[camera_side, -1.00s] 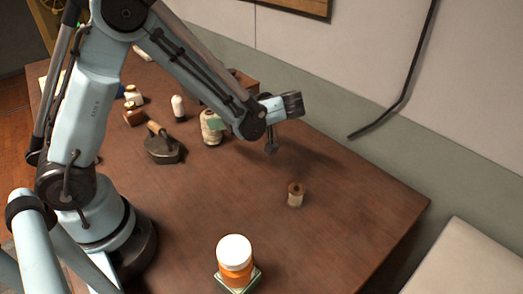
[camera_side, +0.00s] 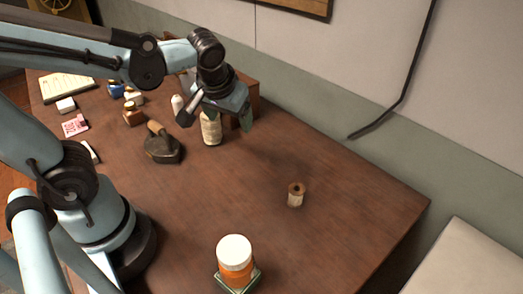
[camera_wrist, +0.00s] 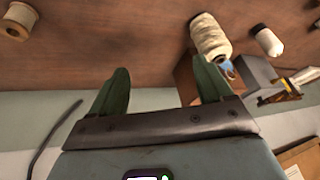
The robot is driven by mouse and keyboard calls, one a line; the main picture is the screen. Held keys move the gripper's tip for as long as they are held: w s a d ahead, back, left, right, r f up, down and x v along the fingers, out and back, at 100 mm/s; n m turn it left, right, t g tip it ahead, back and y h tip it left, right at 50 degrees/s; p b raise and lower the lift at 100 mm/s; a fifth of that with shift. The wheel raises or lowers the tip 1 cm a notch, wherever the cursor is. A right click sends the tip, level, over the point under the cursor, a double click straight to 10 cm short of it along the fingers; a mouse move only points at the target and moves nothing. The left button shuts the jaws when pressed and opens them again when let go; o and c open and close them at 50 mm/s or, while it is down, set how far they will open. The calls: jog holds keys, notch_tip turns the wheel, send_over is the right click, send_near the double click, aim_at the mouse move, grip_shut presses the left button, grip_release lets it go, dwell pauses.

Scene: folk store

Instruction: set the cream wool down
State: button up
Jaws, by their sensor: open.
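The cream wool (camera_side: 211,131) is a pale cone-shaped spool standing upright on the brown table, near the wooden box at the back. It also shows in the wrist view (camera_wrist: 208,36), just past the tip of the right-hand finger. My gripper (camera_side: 216,117) is open, with its green fingers spread. In the side view it hangs over and partly in front of the wool's top, which it hides. In the wrist view the space between the fingers (camera_wrist: 160,66) shows only bare table, and the wool lies outside it.
A dark iron (camera_side: 162,148) stands left of the wool, and a white spool (camera_side: 177,104) stands behind it. A wooden box (camera_side: 245,108) is close on the right. A small wooden spool (camera_side: 295,195) and an orange jar (camera_side: 235,262) stand nearer the front. The table's middle is clear.

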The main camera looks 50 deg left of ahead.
jog(key=shift+s+d+r+m+t+h, duration=0.2)
jog(key=shift+s+d+m+t+h, duration=0.1)
jog(key=shift+d+m+t+h, duration=0.45)
jog(key=shift+s+d+r+m+t+h, duration=0.3)
jog(key=shift+s+d+m+t, duration=0.1)
jog(key=shift+m, duration=0.5)
jog(key=shift+s+d+r+m+t+h, duration=0.15)
jog(key=shift+s+d+m+t+h, duration=0.1)
jog(key=shift+d+m+t+h, duration=0.5)
jog(key=shift+a, duration=0.15)
